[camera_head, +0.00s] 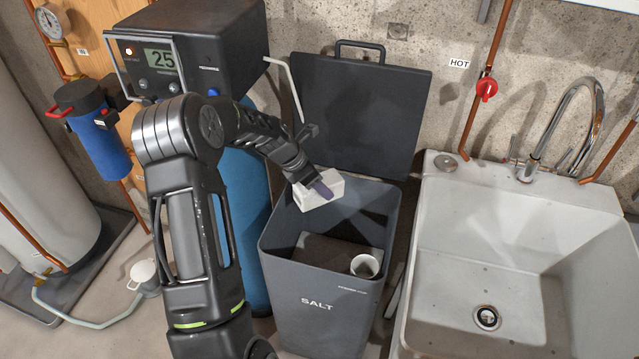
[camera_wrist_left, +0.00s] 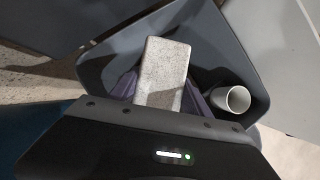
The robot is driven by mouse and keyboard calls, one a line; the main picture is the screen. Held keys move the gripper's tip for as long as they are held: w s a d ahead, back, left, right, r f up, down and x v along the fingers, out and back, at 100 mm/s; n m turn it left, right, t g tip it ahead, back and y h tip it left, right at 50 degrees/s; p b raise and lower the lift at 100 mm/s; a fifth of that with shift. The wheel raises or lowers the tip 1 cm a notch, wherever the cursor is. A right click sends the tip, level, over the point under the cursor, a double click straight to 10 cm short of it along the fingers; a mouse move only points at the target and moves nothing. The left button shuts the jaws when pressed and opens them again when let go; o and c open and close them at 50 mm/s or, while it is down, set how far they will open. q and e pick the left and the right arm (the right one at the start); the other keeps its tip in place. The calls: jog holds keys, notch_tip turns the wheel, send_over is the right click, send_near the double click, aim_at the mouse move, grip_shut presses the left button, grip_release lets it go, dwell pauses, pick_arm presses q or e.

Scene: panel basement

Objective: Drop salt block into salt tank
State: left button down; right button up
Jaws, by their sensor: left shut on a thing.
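The salt block (camera_head: 330,187) is a white rectangular block, held over the left back part of the open salt tank (camera_head: 318,305). My left gripper (camera_head: 322,188) is shut on it. In the left wrist view the block (camera_wrist_left: 163,72) sits between the purple fingers of my left gripper (camera_wrist_left: 160,92), with the tank's wall (camera_wrist_left: 225,50) around it. The tank is a dark grey bin marked SALT, its lid (camera_head: 365,110) standing open against the wall. Inside, a white tube (camera_head: 365,265) stands at the right. My right gripper is out of view.
A white sink (camera_head: 500,215) with a chrome faucet (camera_head: 560,130) stands right of the tank. A black control unit (camera_head: 185,50) on a blue cylinder (camera_head: 245,185) stands at the left. A small blue filter (camera_head: 95,130) hangs by the wall.

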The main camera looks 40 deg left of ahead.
aim_at(319, 198)
pick_arm(q)
jog(key=shift+w+f+b, duration=0.1)
jog(key=shift+f+b, duration=1.85)
jog(key=shift+f, duration=0.6)
jog(key=c, duration=0.8)
grip_release()
jog(key=shift+c, duration=0.2)
jog(key=o, duration=0.4)
jog(key=shift+o, duration=0.2)
jog(key=shift+s+f, duration=0.15)
jog(key=shift+s, duration=0.05)
jog(key=v, duration=0.8)
jog(key=shift+w+b, duration=0.15)
jog(key=shift+b, duration=0.15)
